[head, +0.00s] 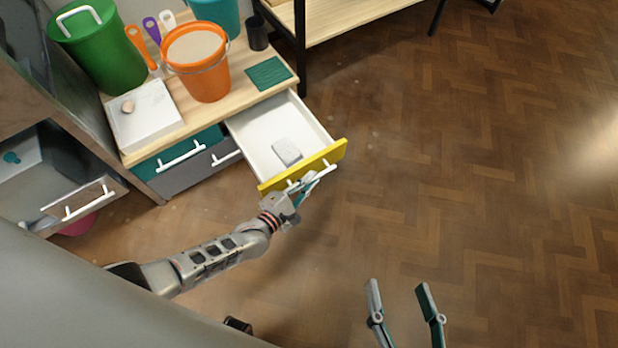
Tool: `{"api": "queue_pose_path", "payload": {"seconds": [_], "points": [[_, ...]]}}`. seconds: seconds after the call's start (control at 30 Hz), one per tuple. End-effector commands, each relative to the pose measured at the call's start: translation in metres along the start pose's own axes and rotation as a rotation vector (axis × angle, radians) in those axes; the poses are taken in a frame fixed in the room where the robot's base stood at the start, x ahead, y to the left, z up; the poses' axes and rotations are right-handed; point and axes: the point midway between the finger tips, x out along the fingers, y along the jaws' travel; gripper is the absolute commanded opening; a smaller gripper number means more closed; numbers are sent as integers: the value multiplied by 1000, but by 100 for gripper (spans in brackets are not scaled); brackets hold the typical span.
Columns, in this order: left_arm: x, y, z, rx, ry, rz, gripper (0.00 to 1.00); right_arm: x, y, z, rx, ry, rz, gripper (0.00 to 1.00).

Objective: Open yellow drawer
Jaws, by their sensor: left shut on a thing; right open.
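The yellow drawer (335,152) is pulled out from the wooden-topped cabinet, its white inside showing. A small light grey block (287,151) lies in it. My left gripper (306,183) is shut on the drawer's white bar handle (293,187), at the front of the yellow face; the gripper hides part of the handle. My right gripper (405,295) is open and empty at the bottom of the view, over the floor and apart from the drawer.
On the cabinet top stand an orange bucket (204,80), a green lidded bin (98,55), a white box (145,113) and a dark green mat (269,73). Teal (155,168) and grey (190,172) drawers are shut beside the yellow one. The wooden floor (480,150) at right is clear.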

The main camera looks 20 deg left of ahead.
Motion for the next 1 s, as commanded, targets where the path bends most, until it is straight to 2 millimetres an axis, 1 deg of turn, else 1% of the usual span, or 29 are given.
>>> {"api": "queue_pose_path", "payload": {"seconds": [0.5,0.53,0.6,1.0], "points": [[-1,-1,-2,0,3,-1,0,1,-1,0,4,1,0,57],[-1,-1,-2,0,3,-1,10,1,-1,0,4,1,-1,57],[-1,-1,-2,0,3,-1,25,1,-1,0,4,1,-1,57],[-3,-1,-1,0,2,-1,25,0,-1,0,3,-1,1,57]]}}
